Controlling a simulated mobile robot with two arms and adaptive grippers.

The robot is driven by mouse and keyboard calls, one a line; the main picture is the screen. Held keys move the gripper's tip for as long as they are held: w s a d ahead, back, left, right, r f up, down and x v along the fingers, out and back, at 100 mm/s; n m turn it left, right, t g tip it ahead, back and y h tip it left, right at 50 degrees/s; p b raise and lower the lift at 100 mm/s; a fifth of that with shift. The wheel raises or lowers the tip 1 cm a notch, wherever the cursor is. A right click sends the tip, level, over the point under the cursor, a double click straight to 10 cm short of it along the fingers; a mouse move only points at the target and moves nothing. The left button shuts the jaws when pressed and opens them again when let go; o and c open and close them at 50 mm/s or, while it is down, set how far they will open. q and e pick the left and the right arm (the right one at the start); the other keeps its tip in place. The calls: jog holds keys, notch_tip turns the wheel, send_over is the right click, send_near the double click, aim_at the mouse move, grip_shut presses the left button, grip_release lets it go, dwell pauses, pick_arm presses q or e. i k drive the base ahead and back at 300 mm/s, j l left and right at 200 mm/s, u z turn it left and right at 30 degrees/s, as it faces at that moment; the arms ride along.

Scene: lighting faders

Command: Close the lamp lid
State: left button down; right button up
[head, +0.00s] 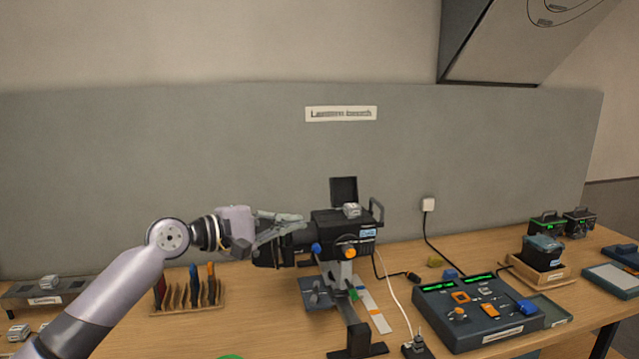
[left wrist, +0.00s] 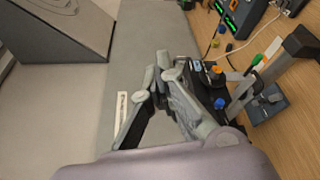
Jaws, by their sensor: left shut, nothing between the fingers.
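The black lamp (head: 340,228) stands on a stand on the bench, with blue and orange knobs on its side. Its dark lid (head: 344,190) stands up, open, at the back of the lamp's top. My left gripper (head: 298,217) is shut and empty, just left of the lid at about the height of the lamp's top. In the left wrist view, my gripper's fingertips (left wrist: 163,62) are together, with the lamp (left wrist: 206,85) partly hidden behind them. I cannot tell whether they touch it. My right gripper is not in view.
A control console (head: 480,310) with faders and green displays is right of the lamp, and cables run between. A wooden rack (head: 188,307) of coloured filters stands at left. A grey panel (head: 200,140) closes off the back of the bench.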

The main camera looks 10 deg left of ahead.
aim_at(343, 190)
jog(key=i+j, duration=0.2)
jog(key=i, duration=0.3)
jog(key=i+j, duration=0.15)
jog(key=i, duration=0.35)
jog(key=i+j, duration=0.2)
jog(key=i, duration=0.3)
